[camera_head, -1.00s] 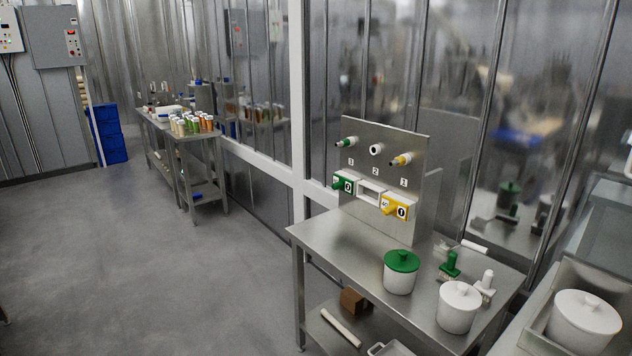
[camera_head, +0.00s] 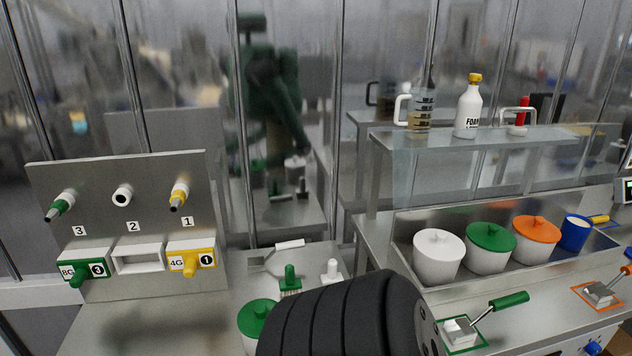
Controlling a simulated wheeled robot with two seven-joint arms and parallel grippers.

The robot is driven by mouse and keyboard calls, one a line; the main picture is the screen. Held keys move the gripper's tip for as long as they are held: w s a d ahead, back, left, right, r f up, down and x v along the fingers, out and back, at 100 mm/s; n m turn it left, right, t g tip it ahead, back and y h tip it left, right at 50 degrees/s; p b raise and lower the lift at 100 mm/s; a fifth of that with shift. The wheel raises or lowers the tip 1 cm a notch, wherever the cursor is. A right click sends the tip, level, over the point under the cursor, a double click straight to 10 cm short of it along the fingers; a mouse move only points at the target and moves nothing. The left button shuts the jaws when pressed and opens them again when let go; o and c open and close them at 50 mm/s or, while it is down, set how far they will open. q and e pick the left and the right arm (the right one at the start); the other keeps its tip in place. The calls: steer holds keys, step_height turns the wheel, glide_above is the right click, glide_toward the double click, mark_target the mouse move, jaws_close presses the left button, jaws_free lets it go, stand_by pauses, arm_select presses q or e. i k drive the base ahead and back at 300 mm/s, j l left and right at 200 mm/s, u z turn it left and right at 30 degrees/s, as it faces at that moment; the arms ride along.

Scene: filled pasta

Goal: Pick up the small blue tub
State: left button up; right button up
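The small blue tub (camera_head: 574,234) stands at the right end of a row of tubs in a steel tray on the right-hand bench. It looks upright, and its top looks pale. A yellow-handled tool lies close behind it on the right. To its left is a white tub with an orange lid (camera_head: 536,240). A black ribbed part, which looks like my own arm, rises at the bottom centre. Neither of my grippers shows.
The steel tray (camera_head: 408,222) also holds a green-lidded tub (camera_head: 489,248) and a white tub (camera_head: 437,257). A shelf (camera_head: 480,144) above carries a jug (camera_head: 420,112), a foam bottle (camera_head: 467,106) and a red-handled item. Scrapers, one green-handled (camera_head: 508,301), lie in front. A numbered dispenser panel (camera_head: 160,225) stands left.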

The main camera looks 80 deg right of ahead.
mark_target(575, 228)
steer(key=i+z, duration=0.15)
steer(key=z, duration=1.75)
